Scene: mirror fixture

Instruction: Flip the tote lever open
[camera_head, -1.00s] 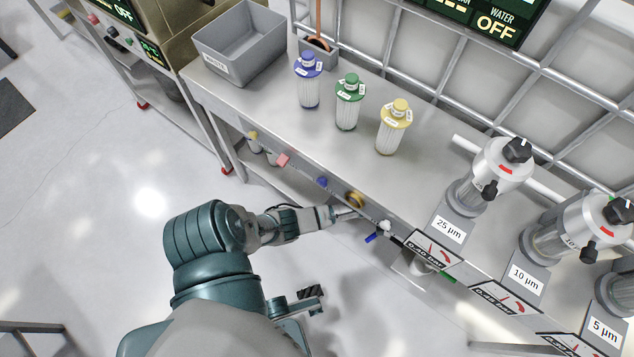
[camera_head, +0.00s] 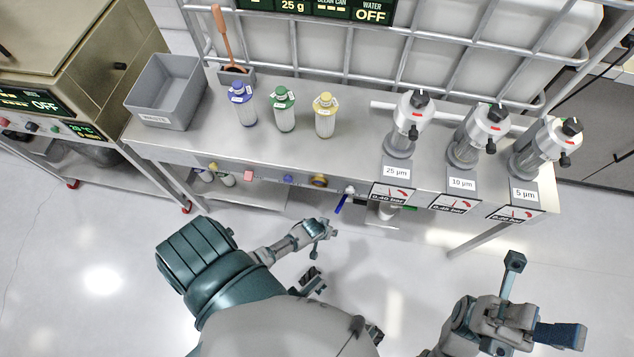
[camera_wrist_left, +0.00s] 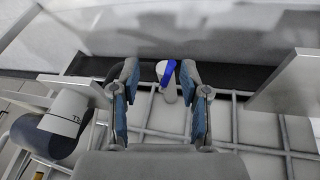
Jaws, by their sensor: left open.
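The tote lever appears to be the small blue handle (camera_head: 340,204) on a white valve (camera_head: 349,190) below the bench's front edge. In the head view it slants down and to the left. In the left wrist view the blue handle (camera_wrist_left: 168,74) shows ahead, between the fingertips in the picture. My left gripper (camera_head: 320,231) is open and empty, in front of and below the valve, apart from it. Its two blue-padded fingers (camera_wrist_left: 160,72) stand apart in the wrist view. My right gripper (camera_head: 547,298) is open and empty at the lower right, away from the bench.
The bench (camera_head: 250,150) carries a grey waste bin (camera_head: 165,97), blue (camera_head: 243,106), green (camera_head: 284,110) and yellow (camera_head: 325,116) capped cartridges, and filter housings (camera_head: 402,130) at right. Gauge plates (camera_head: 392,195) hang along its front edge. The floor in front is clear.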

